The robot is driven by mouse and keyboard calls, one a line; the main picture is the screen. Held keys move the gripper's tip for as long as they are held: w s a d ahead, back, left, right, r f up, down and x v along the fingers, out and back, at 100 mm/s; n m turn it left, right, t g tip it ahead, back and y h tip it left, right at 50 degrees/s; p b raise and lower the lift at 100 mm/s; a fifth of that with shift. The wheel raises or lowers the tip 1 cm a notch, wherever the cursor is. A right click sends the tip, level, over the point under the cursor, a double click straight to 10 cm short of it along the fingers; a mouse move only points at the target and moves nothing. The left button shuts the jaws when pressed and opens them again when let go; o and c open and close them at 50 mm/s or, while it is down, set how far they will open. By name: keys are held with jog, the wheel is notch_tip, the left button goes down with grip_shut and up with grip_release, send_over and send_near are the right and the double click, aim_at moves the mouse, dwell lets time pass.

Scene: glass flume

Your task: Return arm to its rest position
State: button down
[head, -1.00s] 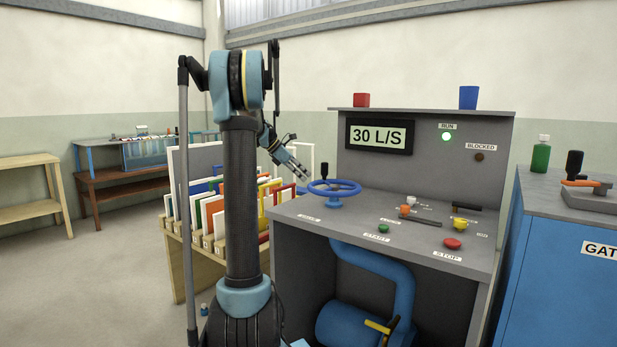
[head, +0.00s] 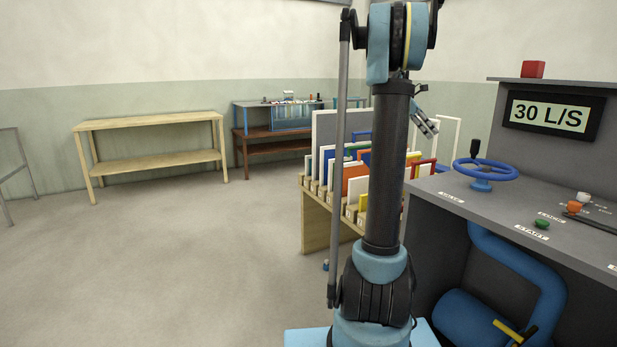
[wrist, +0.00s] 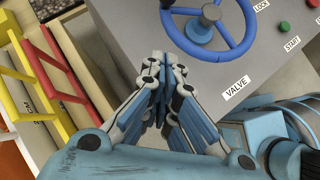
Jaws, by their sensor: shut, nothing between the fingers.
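My gripper (head: 426,125) shows in the head view, partly behind my own arm, beside the control console's left end. In the wrist view my gripper (wrist: 160,85) is shut, its fingers together with nothing between them. It is apart from the blue valve wheel (wrist: 213,22), which lies beyond the fingertips at the top of that view. The wheel also shows in the head view (head: 484,169) on top of the console. My arm stands upright in the middle of the head view.
The grey console (head: 465,210) stands at right, its display reading 30 L/S. A wooden rack (head: 318,222) of coloured panels stands behind my arm. A wooden bench (head: 150,123) and a flume table (head: 270,146) are at the back.

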jog(key=s+a+f+m+t+y, duration=0.25)
jog(key=s+a+f, duration=0.25)
jog(key=s+a, duration=0.45)
jog(key=s+a+f+m+t+y, duration=0.1)
jog(key=s+a+f+m, duration=0.35)
jog(key=s+a, duration=0.5)
jog(key=s+a+f+m+t+y, duration=0.1)
jog(key=s+a+f+m+y, duration=0.1)
jog(key=s+a+f, duration=0.5)
jog(key=s+a+f+m+y, duration=0.2)
jog(key=s+a+f+m, duration=0.2)
jog(key=s+a+f, duration=0.4)
notch_tip(320, 180, down, 5)
jog(key=shift+s+a+r+t+y, duration=0.1)
jog(key=shift+s+a+t+y, duration=0.2)
jog(key=shift+a, duration=0.3)
jog(key=shift+w+f, duration=0.2)
jog(key=shift+w, duration=0.3)
jog(key=shift+d, duration=0.1)
